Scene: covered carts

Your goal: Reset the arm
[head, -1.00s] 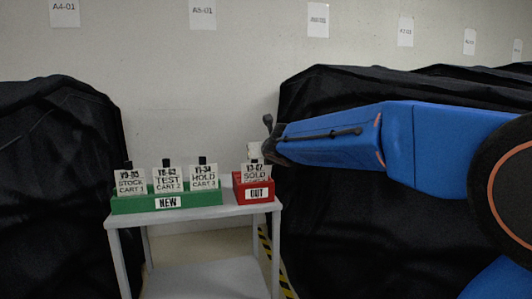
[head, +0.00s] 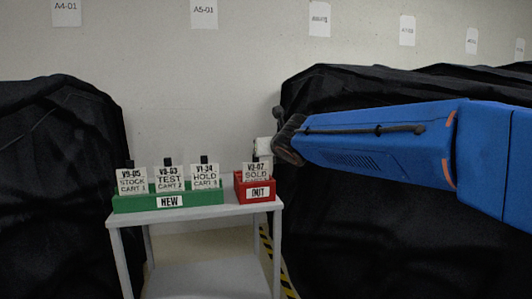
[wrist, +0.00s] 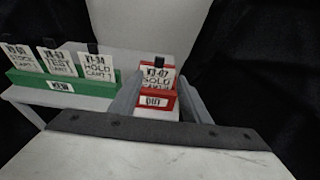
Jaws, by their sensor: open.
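My gripper (wrist: 160,84) is open and empty in the wrist view, its two grey fingers apart, pointing toward the red OUT box (wrist: 141,101). In the head view my blue arm comes in from the right, and the gripper (head: 264,148) is mostly hidden behind its dark end. A white card marked SOLD (head: 256,171) stands in the red box and shows between the fingertips in the wrist view, with no finger seen gripping it.
A green NEW box (head: 215,197) holds three cards for STOCK, TEST and HOLD on a grey cart (head: 232,211). Black-covered carts stand at left (head: 60,190) and right (head: 350,240). Yellow-black floor tape (head: 287,283) runs beside the grey cart.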

